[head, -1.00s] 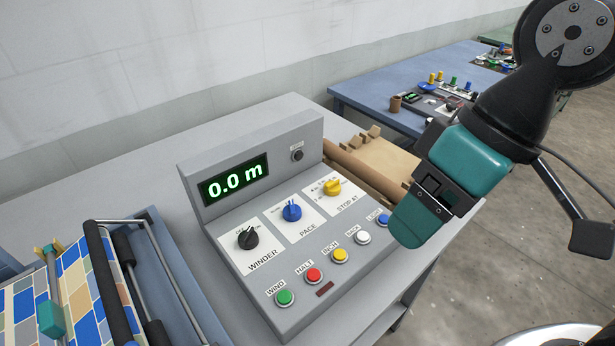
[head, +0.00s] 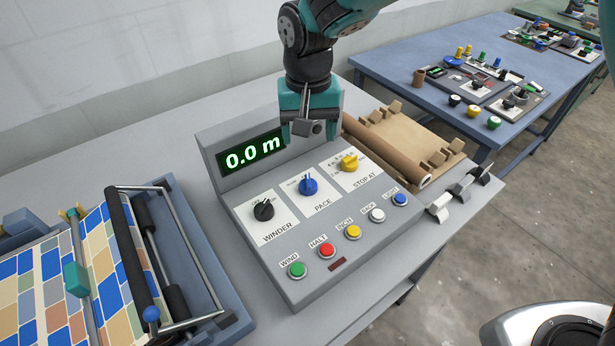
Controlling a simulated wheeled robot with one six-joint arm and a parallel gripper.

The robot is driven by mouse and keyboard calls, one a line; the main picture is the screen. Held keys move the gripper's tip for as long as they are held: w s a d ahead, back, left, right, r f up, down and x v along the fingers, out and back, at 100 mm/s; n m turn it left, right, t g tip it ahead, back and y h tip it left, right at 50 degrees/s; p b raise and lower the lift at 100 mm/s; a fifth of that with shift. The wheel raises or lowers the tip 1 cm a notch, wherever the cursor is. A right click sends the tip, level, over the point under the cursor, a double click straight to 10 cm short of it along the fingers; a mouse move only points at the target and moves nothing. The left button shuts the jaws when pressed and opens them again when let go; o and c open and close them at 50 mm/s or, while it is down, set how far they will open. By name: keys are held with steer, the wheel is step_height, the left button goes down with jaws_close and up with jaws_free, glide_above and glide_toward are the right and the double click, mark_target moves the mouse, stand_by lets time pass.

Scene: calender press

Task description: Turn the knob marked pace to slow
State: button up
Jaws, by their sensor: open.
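The grey control box (head: 350,258) stands on the table with a green display (head: 252,155) reading 0.0 m. The blue pace knob (head: 308,186) sits on the middle white plate, between the black winder knob (head: 264,210) and the yellow stop-at knob (head: 349,163). The small scale marks around the pace knob are partly hidden and too small to read.
Below the knobs runs a row of buttons: green wind (head: 297,270), red halt (head: 326,250), yellow inch (head: 353,232), white back (head: 377,215) and blue light (head: 400,199). A patterned roller frame (head: 180,265) stands at left. A brown roll (head: 385,150) lies behind right.

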mark_target(308, 180)
step_height(308, 180, down, 14)
steer(key=p, duration=0.3)
steer(key=shift+r, duration=0.25)
steer(key=c, duration=0.9)
